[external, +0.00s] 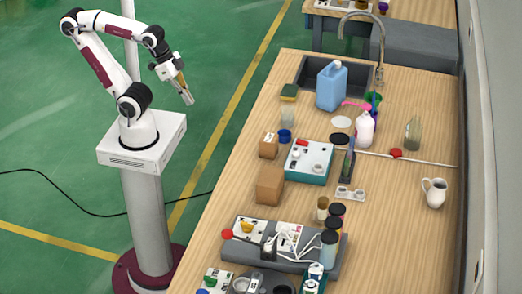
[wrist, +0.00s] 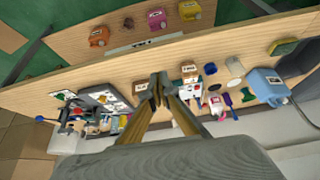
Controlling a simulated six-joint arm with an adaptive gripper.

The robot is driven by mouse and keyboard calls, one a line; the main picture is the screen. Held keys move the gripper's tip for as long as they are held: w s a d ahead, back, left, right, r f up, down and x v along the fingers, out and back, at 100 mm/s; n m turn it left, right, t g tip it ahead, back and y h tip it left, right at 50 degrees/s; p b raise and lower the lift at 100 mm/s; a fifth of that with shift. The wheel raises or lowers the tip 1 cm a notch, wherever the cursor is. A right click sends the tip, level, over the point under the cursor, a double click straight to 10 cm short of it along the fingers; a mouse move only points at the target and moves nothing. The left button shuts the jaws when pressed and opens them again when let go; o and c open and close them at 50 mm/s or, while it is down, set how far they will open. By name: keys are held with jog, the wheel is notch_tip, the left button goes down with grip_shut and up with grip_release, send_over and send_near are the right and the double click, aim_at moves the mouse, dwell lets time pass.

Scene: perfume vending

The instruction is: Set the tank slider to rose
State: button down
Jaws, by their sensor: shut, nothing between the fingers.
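A grey station (external: 322,262) stands at the near end of the wooden table, with white picture plates (external: 250,229), a red ball knob (external: 227,234) and white tubes. Several dark-lidded jars (external: 329,243) stand at its right. Which part is the tank slider, and its setting, are too small to tell. The station shows at left in the wrist view (wrist: 104,96). My gripper (external: 187,97) is shut and empty, raised over the green floor left of the table, apart from everything. Its fingertips (wrist: 158,79) meet in the wrist view.
A teal-and-white box (external: 308,163), a cardboard box (external: 270,186) and a smaller brown box (external: 268,146) stand mid-table. A blue jug (external: 331,86) is by the sink (external: 309,70). A white pitcher (external: 434,192) stands at right. The table's left edge strip is mostly clear.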

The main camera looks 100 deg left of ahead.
jog(key=w+d+f+m, duration=0.3)
jog(key=w+d, duration=0.6)
jog(key=d, duration=0.4)
jog(key=w+d+f+m+y, duration=0.1)
jog(key=w+d+f+m, duration=0.2)
jog(key=w+d, duration=0.6)
jog(key=w+d+f+m, duration=0.2)
jog(key=w+d+f, duration=0.5)
jog(key=d, duration=1)
jog(key=shift+w+m+y, duration=0.3)
jog(key=shift+w+m, duration=0.1)
jog(key=shift+w, duration=1.05)
jog(key=w+d+r+n+t, duration=0.1)
jog(key=w+d+r, duration=0.1)
jog(key=w+r, duration=0.2)
jog(key=shift+t, duration=0.4)
jog(key=shift+w, duration=0.1)
jog(key=shift+f, duration=0.2)
